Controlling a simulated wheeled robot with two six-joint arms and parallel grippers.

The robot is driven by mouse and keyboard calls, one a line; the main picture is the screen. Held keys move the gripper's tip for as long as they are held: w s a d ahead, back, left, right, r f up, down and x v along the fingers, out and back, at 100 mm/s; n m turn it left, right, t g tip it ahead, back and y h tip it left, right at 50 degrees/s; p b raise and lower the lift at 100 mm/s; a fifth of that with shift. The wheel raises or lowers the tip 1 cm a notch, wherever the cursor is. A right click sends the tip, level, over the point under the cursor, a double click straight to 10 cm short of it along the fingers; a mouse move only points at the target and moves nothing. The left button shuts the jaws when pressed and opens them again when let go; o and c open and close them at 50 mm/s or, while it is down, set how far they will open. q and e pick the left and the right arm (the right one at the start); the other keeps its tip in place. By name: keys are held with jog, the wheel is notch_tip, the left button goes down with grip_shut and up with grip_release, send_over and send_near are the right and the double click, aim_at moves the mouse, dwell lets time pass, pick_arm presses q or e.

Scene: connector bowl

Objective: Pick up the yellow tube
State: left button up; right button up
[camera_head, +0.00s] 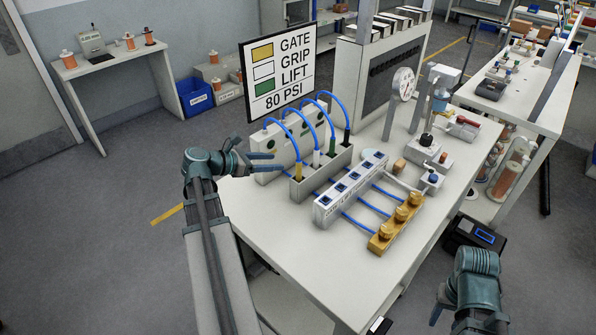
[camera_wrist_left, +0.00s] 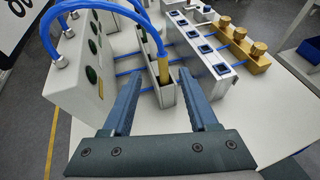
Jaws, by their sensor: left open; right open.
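The yellow tube (camera_head: 298,171) stands upright in the near end of a grey slotted holder (camera_head: 322,172), with a blue hose arching from its top. The left wrist view also shows the yellow tube (camera_wrist_left: 164,68), just beyond and between my left fingers. My left gripper (camera_head: 277,162) is open and empty, left of the tube and apart from it; its spread fingers (camera_wrist_left: 158,76) point at the holder. White (camera_head: 316,158) and green (camera_head: 332,146) tubes stand farther along. My right gripper (camera_head: 440,302) is open at the lower right, off the table and partly hidden.
A grey panel box (camera_head: 268,146) stands behind the hoses. A white block with blue sockets (camera_head: 351,187) and a brass valve block (camera_head: 396,222) sit to the right, joined by blue hoses. A sign (camera_head: 277,72) stands behind. The table's near left corner (camera_head: 275,225) is clear.

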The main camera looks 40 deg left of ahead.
pick_arm(q)
jog(key=b, duration=0.3)
send_over(299, 174)
jog(key=s+a, duration=0.2)
notch_tip(299, 174, down, 3)
jog(key=shift+w+d+f, duration=0.1)
jog(key=shift+w+d, duration=0.05)
jog(key=shift+w, duration=0.4)
jog(key=shift+w+d+f, duration=0.25)
jog(key=shift+w+f, duration=0.05)
jog(key=shift+w, duration=0.15)
jog(key=b+x, duration=0.2)
jog(key=x, duration=0.2)
jog(key=shift+d, duration=0.1)
grip_shut()
